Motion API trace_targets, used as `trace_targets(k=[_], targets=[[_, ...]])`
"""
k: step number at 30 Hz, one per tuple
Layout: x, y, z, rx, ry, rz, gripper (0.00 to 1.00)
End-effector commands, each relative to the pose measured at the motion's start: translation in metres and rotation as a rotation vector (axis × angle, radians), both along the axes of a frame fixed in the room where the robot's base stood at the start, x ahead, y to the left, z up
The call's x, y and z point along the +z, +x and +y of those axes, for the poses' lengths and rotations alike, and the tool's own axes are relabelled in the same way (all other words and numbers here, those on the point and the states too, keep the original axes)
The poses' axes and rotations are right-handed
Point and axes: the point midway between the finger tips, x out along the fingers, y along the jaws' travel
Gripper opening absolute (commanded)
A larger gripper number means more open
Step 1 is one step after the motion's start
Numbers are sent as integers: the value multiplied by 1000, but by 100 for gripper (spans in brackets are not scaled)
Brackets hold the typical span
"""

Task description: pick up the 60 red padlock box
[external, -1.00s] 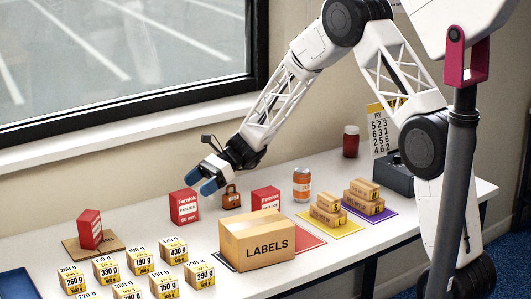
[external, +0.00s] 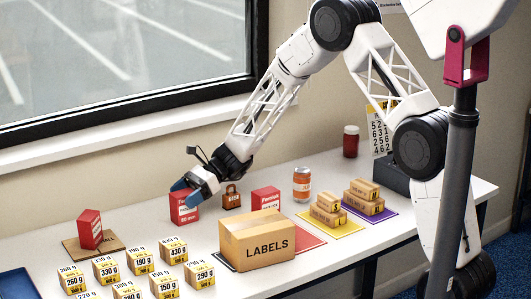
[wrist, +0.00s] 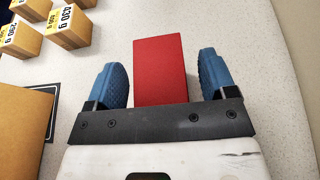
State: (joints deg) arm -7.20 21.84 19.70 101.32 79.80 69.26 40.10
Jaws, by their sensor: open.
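In the wrist view the box's plain red top (wrist: 161,60) lies between the two blue fingers of my gripper (wrist: 163,78), with a gap on each side. Two more red boxes stand on the table: one on a cardboard sheet at left (external: 89,230), one behind the LABELS carton (external: 265,199).
The LABELS carton (external: 257,242) stands in front, right of the gripper. Several small weight-marked boxes (external: 138,264) fill the front left. Table behind the box is clear.

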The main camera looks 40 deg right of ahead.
Motion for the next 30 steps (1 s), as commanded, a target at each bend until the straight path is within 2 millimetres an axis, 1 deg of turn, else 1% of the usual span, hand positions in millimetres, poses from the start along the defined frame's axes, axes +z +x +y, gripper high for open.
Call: trace_targets(k=[4, 20, 30], targets=[[-2, 0, 7, 0, 0, -1, 78], [-2, 0, 6, 0, 0, -1, 78], [-2, 0, 6, 0, 0, -1, 26]])
